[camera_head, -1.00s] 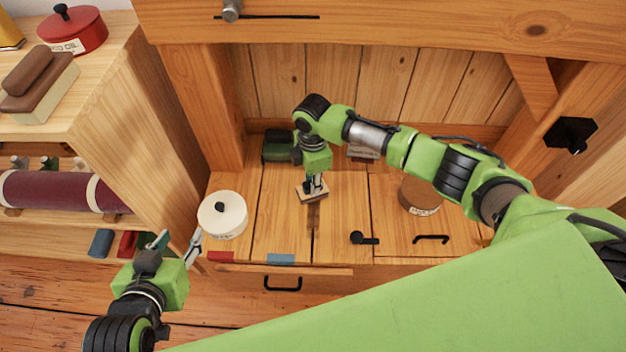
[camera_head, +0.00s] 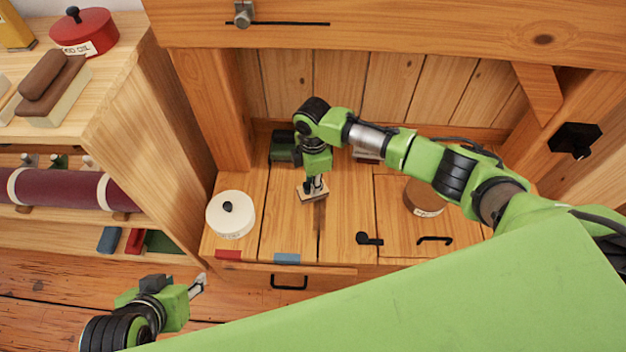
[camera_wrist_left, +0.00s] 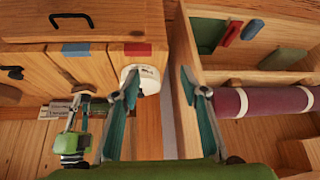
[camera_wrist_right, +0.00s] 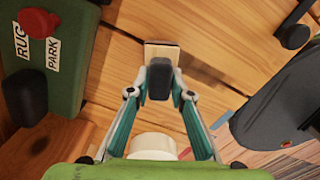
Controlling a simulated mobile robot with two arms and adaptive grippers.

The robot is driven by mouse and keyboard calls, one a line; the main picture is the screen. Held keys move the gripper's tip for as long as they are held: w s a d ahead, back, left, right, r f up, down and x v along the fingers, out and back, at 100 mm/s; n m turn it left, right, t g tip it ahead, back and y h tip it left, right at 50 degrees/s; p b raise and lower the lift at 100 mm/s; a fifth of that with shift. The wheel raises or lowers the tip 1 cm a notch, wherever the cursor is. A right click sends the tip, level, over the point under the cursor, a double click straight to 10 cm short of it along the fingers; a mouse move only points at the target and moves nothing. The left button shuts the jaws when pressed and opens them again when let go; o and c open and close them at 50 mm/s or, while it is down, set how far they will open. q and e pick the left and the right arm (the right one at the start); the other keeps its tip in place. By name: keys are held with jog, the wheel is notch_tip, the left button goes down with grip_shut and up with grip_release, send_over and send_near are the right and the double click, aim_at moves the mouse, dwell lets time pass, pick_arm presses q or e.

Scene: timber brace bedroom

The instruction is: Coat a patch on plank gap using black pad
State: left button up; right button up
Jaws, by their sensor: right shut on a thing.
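My right gripper (camera_head: 316,186) is shut on the dark handle of a small pad block (camera_head: 312,195). In the right wrist view the dark handle (camera_wrist_right: 160,79) sits between the fingertips, with the pale wooden block (camera_wrist_right: 162,52) beyond it. The block is low over the cabinet's plank top; its underside is hidden, so I cannot tell whether it touches. A dark streak (camera_head: 319,215) runs along the plank gap just in front of the block. My left gripper (camera_head: 199,284) is empty, off the cabinet's front left; its fingers are apart in the left wrist view (camera_wrist_left: 160,82).
A white lidded tin (camera_head: 231,216) stands at the top's left; a brown round tin (camera_head: 424,199) is at its right, beneath my right arm. A green box (camera_head: 283,147) stands behind. Black latch (camera_head: 369,239) and handle (camera_head: 434,239) lie in front. A shelf unit stands left.

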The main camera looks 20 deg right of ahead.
jog(key=shift+r, duration=0.75)
pick_arm(q)
jog(key=shift+s+a+g+p, duration=0.7)
jog(key=shift+s+g+p, duration=0.5)
jog(key=shift+s, duration=1.45)
pick_arm(e)
jog(key=shift+r, duration=0.8)
jog(key=shift+r+p, duration=0.25)
jog(key=shift+p, duration=0.05)
jog(key=shift+r+p, duration=0.35)
jog(key=shift+p, duration=0.1)
jog(key=shift+r+p, duration=0.35)
jog(key=shift+p, duration=0.1)
jog(key=shift+r+p, duration=0.35)
jog(key=shift+p, duration=0.1)
jog(key=shift+r+p, duration=0.6)
jog(key=shift+p, duration=0.2)
pick_arm(q)
notch_tip(320, 180, down, 21)
jog(key=s+g+p, duration=0.1)
jog(key=s, duration=0.1)
jog(key=shift+d+r+y, duration=0.2)
jog(key=shift+d+y, duration=0.1)
pick_arm(e)
jog(key=shift+r, duration=0.4)
